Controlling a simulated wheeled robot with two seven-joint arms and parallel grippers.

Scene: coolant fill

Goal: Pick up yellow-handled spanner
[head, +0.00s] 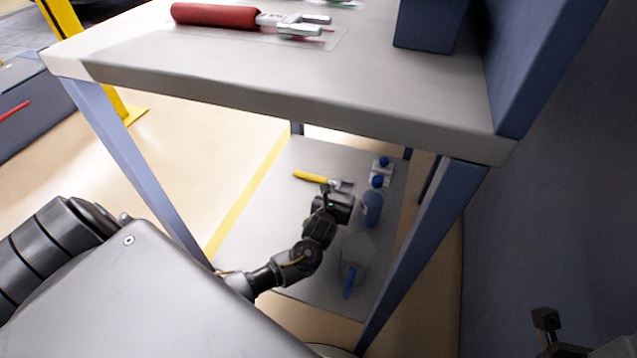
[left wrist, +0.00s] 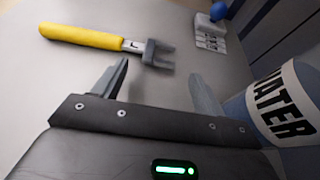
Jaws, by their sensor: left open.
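The yellow-handled spanner (head: 312,177) lies flat on the low grey shelf (head: 258,215) under the bench. In the left wrist view the spanner (left wrist: 82,37) has its yellow handle to the left and its dark open jaw to the right. My left gripper (head: 338,187) is over the shelf, just short of the spanner's jaw end. In the left wrist view my left gripper (left wrist: 160,80) has its fingers wide apart with nothing between them. The spanner lies beyond the fingertips, apart from them. My right gripper is not clearly in view.
A blue-tinted bottle labelled WATER (left wrist: 285,108) stands close beside the right finger. Blue-capped containers (head: 380,170) stand behind it, and a clear jug with a blue handle (head: 352,265) stands nearer. The bench top (head: 270,72) above bears a red-handled spanner (head: 215,15). Bench legs (head: 425,240) flank the shelf.

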